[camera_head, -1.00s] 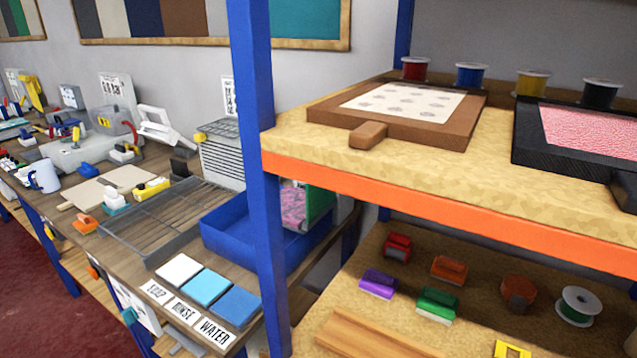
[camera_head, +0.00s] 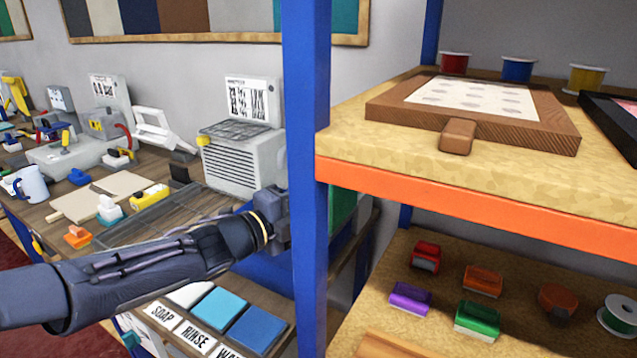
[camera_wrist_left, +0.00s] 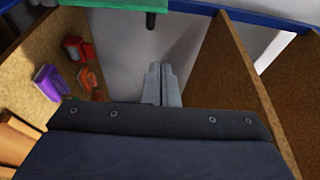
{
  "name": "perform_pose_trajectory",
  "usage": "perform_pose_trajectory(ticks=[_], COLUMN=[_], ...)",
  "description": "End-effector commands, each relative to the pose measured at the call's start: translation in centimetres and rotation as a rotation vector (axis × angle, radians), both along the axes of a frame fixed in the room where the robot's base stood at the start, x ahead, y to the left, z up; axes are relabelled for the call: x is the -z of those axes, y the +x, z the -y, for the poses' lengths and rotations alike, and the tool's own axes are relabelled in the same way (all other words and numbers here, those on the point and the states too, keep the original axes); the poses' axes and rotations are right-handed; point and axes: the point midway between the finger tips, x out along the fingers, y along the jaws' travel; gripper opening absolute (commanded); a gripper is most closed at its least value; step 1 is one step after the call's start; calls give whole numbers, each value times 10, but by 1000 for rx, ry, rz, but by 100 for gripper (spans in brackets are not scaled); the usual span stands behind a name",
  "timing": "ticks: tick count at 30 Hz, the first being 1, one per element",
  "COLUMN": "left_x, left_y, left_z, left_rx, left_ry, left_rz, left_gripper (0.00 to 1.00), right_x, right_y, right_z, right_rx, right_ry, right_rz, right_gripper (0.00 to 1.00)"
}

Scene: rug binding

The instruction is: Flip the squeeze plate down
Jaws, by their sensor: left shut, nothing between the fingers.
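A green panel (camera_head: 342,208), which looks like the squeeze plate, stands upright at the blue tub (camera_head: 268,274), partly hidden behind the blue post. In the left wrist view a green panel (camera_wrist_left: 120,16) crosses the top, with a short dark peg below it. My left arm reaches in from the left over the tub, and its gripper end goes behind the post in the head view. In the left wrist view my left gripper (camera_wrist_left: 162,85) is shut and empty, apart from the green panel. My right gripper is not in view.
The blue post (camera_head: 306,150) stands right beside my left wrist. The orange-edged shelf (camera_head: 480,205) with a framed board (camera_head: 470,110) is on the right. Below it lie several small colored blocks. Soap, rinse and water pads (camera_head: 225,310) are in front of the tub.

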Motion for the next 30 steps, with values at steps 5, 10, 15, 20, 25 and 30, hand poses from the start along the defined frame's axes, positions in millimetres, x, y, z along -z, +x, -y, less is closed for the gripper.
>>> perform_pose_trajectory(ticks=[5, 10, 15, 20, 25, 30], left_x=[1, 1, 1, 0, -1, -1], left_y=[-1, -1, 2, 16, 39, 59], left_z=[8, 8, 13, 33, 62, 90], left_rx=[31, 29, 30, 30, 30, 30], left_ry=[11, 10, 9, 10, 9, 9], left_rz=[29, 26, 24, 22, 22, 23], left_gripper=[0, 0, 0, 0, 0, 0], right_x=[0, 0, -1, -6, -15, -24], right_y=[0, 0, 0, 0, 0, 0], right_z=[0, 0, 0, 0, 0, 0], right_rx=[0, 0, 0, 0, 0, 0], right_ry=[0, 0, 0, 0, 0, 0], right_rz=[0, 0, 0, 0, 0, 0], right_gripper=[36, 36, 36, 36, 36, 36])
